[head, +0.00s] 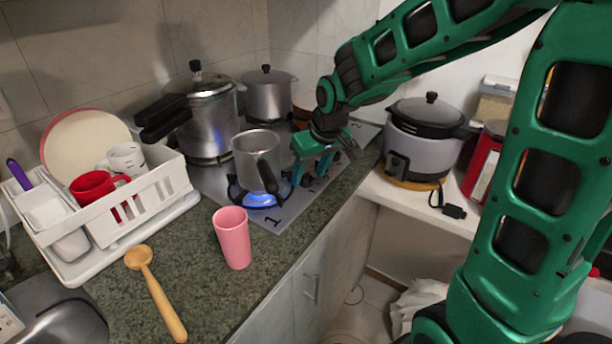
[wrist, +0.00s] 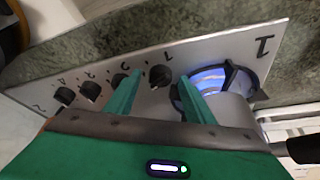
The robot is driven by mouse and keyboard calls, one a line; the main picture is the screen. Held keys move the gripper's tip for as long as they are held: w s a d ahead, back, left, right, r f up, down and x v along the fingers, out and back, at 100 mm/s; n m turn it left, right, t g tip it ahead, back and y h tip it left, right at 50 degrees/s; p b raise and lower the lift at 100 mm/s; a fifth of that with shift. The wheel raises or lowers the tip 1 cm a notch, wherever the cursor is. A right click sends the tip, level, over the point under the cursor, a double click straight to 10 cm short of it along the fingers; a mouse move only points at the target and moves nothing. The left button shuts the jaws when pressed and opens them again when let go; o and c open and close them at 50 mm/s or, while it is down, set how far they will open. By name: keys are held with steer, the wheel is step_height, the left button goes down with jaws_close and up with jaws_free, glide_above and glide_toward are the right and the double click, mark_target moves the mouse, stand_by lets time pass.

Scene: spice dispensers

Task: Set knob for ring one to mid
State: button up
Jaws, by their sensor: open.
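The stove's steel panel carries a row of black knobs. The knob for ring one (wrist: 161,75), beside a printed 1, shows in the wrist view between the fingertips of my gripper (wrist: 160,80). My gripper is open and its green fingers are on either side of this knob; I cannot tell whether they touch it. In the head view my gripper (head: 312,178) is over the stove's front edge and hides most of the knobs. Ring one (wrist: 212,80), near the large 1, burns with a blue flame. A steel mug-like pot (head: 254,150) stands on it.
The other knobs (wrist: 90,90) run leftward in the wrist view. A pressure cooker (head: 208,125) and another pot (head: 268,100) stand at the back. A pink cup (head: 232,238) and a wooden spoon (head: 158,290) are on the counter. A rice cooker (head: 425,145) is at the right.

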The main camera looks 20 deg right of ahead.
steer(key=v, duration=0.9)
steer(key=shift+r, duration=0.35)
steer(key=shift+s, duration=0.1)
